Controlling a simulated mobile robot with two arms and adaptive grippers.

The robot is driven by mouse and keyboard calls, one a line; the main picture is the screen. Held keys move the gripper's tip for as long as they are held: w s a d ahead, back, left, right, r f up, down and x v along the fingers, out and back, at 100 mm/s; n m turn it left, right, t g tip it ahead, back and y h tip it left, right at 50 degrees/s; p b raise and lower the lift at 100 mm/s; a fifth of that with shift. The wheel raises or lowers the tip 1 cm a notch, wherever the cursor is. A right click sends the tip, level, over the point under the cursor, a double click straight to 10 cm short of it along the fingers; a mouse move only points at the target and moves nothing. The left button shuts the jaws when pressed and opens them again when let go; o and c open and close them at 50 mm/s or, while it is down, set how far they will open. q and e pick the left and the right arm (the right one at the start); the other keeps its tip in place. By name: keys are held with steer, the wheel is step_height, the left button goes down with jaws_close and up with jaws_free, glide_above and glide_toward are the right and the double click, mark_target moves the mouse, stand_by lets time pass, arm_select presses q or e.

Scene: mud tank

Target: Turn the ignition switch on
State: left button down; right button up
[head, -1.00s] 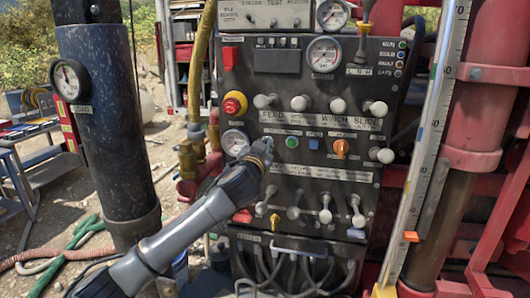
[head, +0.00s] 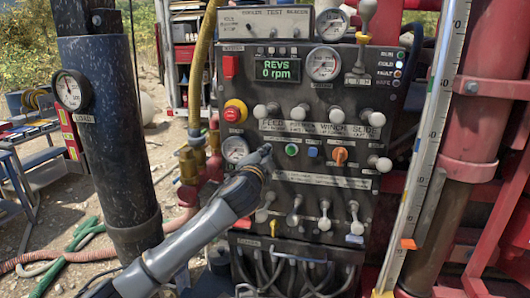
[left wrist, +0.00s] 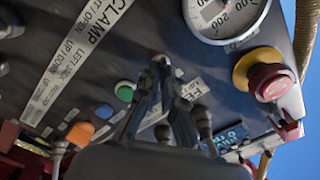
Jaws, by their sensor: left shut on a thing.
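The ignition switch is mostly hidden behind my left gripper (head: 266,152) on the dark control panel (head: 215,205), just left of the green button (head: 291,150). My left gripper is shut on it, its fingers pointing into the panel. In the left wrist view the two fingers (left wrist: 162,68) meet at a small dark piece, with the green button (left wrist: 125,91) to their left. The panel's display (head: 275,68) is lit green and reads REVS 0 rpm. My right gripper is not in view.
A dark pillar (head: 105,130) stands left. A ruler post (head: 430,140) and red pipe (head: 480,125) stand right.

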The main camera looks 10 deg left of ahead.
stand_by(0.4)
arm_select(q)
steer(key=c, duration=1.5)
jaws_free()
steer(key=s, duration=1.2)
steer(key=shift+a, duration=0.2)
